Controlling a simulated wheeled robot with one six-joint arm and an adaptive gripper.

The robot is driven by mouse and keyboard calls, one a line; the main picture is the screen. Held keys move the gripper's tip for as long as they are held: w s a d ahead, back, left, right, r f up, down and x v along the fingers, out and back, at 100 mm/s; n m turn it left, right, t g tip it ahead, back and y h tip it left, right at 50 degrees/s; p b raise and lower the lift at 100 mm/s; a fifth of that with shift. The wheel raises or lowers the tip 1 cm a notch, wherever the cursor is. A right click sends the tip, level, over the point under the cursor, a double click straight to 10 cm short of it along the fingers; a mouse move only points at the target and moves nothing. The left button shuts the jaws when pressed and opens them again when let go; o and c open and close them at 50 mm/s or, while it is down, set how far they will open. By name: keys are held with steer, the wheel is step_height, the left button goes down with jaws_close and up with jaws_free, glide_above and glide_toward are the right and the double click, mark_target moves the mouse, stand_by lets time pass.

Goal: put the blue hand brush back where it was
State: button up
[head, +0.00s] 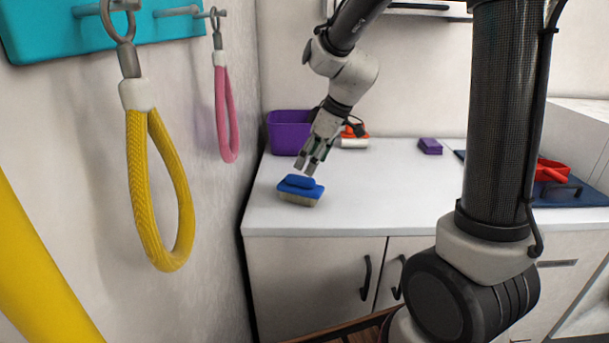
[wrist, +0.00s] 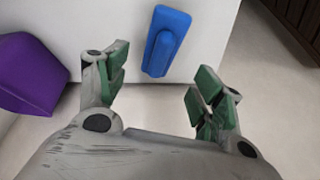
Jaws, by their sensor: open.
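The blue hand brush (head: 300,189) lies bristles down on the white counter (head: 385,205), near its front left edge. It has a blue back and handle and pale bristles. In the wrist view the brush (wrist: 166,40) lies beyond the fingertips, between the two fingers as seen from there. My gripper (head: 311,166) is above and just behind the brush in the head view, pointing down. Its green-padded fingers (wrist: 158,85) are apart with nothing between them. The bristles are hidden in the wrist view.
A purple bin (head: 288,132) stands at the back left, also in the wrist view (wrist: 30,75). An orange and white item (head: 353,137), a purple block (head: 430,146) and a red item (head: 552,171) on a blue mat (head: 580,192) are farther right. Yellow (head: 140,190) and pink (head: 226,115) loops hang at left.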

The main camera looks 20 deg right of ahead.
steer(key=s+d+r+m+h, duration=0.1)
steer(key=s+d+r+m, duration=0.4)
steer(key=s+r, duration=0.4)
steer(key=s+d+m+t+h, duration=0.1)
steer(key=s+d+m, duration=0.4)
steer(key=s, duration=1)
steer(key=shift+s+d+f+h, duration=0.2)
steer(key=shift+d+f+h, duration=0.1)
steer(key=shift+d+h, duration=0.7)
steer(key=shift+d, duration=0.15)
